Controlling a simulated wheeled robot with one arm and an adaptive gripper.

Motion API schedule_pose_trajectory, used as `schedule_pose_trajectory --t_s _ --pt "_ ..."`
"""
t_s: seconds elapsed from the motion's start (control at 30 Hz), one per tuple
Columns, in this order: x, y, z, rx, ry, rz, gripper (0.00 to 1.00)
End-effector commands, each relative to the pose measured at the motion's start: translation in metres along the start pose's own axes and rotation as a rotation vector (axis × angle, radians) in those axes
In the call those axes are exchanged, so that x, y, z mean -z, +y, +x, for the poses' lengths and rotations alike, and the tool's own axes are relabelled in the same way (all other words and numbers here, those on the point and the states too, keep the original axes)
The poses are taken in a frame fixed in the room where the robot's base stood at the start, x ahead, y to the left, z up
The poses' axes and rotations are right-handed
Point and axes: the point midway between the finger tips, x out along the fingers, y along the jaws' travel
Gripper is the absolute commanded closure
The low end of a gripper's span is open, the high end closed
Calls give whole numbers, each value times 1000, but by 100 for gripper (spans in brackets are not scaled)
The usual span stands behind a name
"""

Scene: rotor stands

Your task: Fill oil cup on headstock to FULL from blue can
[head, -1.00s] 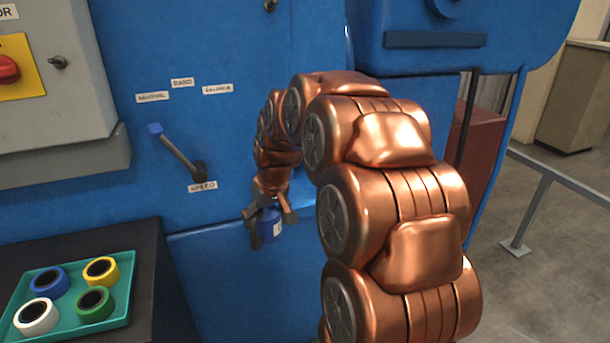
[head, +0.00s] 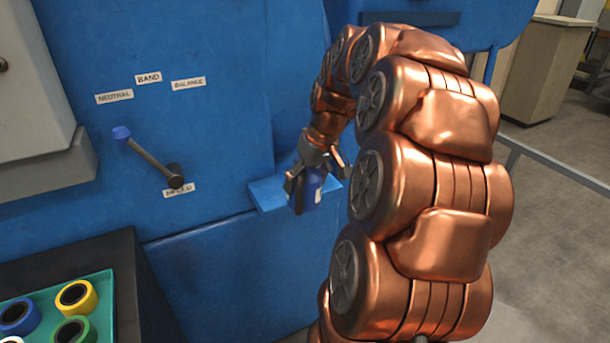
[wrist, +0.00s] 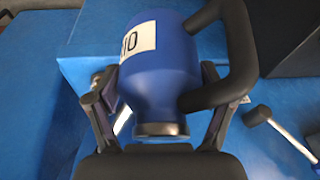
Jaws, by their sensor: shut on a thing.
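My gripper (head: 317,182) is shut on the blue can (head: 306,192), with one finger on either side of it. In the wrist view the can (wrist: 160,75) shows a white label reading "10", a dark handle on the right and a dark ring at its narrow end. The gripper (wrist: 160,125) shows there too. In the head view the can is in front of a blue ledge on the machine; I cannot tell whether it touches it. The headstock's blue body (head: 210,125) fills the background. I cannot make out an oil cup in either view.
The blue ledge (head: 265,196) juts from the machine. A teal tray (head: 104,290) with coloured rolls is at lower left. A grey rail (head: 560,170) and open floor lie right.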

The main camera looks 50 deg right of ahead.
Motion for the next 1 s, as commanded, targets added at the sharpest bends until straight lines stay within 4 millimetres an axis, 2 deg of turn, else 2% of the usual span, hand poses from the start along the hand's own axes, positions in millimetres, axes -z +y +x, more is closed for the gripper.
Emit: schedule_pose_trajectory --t_s 0.57,1.0 --pt "-6 0 10 124 -134 55 88" --pt "-10 -1 14 147 -162 65 88"
